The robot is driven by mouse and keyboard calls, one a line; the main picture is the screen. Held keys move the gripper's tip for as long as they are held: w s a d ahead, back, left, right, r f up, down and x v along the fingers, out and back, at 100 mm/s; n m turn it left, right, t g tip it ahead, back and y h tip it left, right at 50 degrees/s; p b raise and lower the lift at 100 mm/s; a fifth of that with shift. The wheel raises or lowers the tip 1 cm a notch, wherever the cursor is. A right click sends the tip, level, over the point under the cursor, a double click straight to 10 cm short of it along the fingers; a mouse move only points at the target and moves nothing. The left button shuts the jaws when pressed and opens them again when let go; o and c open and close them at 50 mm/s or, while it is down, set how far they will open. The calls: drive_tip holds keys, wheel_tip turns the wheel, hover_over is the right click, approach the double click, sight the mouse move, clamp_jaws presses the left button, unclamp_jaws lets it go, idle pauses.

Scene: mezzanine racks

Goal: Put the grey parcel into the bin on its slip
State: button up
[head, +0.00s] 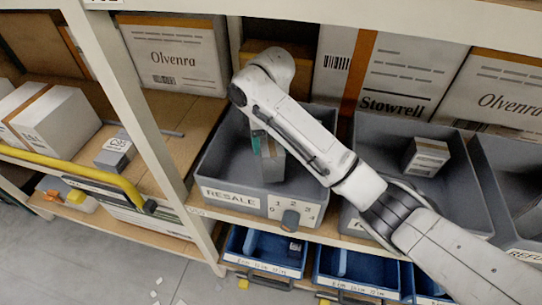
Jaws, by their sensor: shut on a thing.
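A grey parcel (271,162) with a teal patch on its upper part is inside the grey bin labelled RESALE (204,166), below my wrist. My gripper (261,134) points down into this bin and is shut on the parcel. My forearm covers much of the gripper, so the fingers are hard to make out. I cannot tell whether the parcel touches the bin floor. No slip on it can be read from here.
A middle grey bin (460,210) holds a grey box (426,157); my arm crosses its front label. Another bin (508,190) stands right. Blue bins (262,262) sit below. A small labelled box (117,152) and yellow rail (75,168) are left. Large cartons (177,54) stand behind.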

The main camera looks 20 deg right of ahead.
drive_tip(key=shift+f, duration=1.85)
drive_tip(key=shift+f, duration=0.15)
drive_tip(key=o, duration=1.2)
drive_tip(key=shift+o, duration=0.2)
wheel_tip(320, 180, up, 12)
drive_tip(key=p, duration=0.4)
